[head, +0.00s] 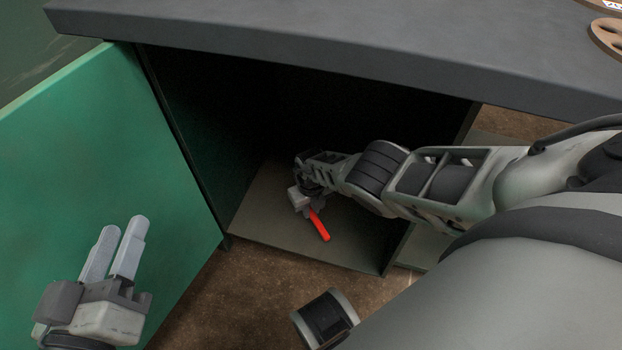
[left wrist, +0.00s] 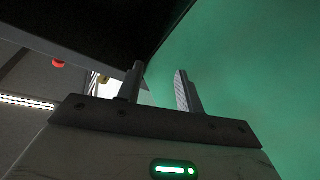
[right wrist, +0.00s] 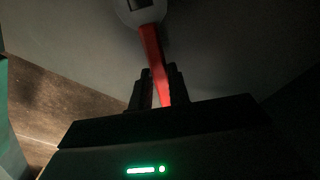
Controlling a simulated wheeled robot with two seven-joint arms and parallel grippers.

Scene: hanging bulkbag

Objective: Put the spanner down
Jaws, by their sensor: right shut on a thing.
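The spanner (head: 320,226) has a red handle and shows low inside the open cabinet in the head view. In the right wrist view, its red handle (right wrist: 152,55) runs up from between the fingers to a grey head (right wrist: 140,10). My right gripper (head: 305,208) is inside the cabinet, shut on the handle; it also shows in the right wrist view (right wrist: 155,88). I cannot tell whether the spanner touches the cabinet floor (head: 285,235). My left gripper (head: 114,250) is open and empty in front of the green door; its fingers show apart in the left wrist view (left wrist: 158,88).
The green door (head: 95,150) stands open at the left. A dark grey worktop (head: 350,50) overhangs the cabinet, whose back is in deep shadow. My right arm passes close to the cabinet's right wall (head: 398,245). Brown ground (head: 235,295) lies in front.

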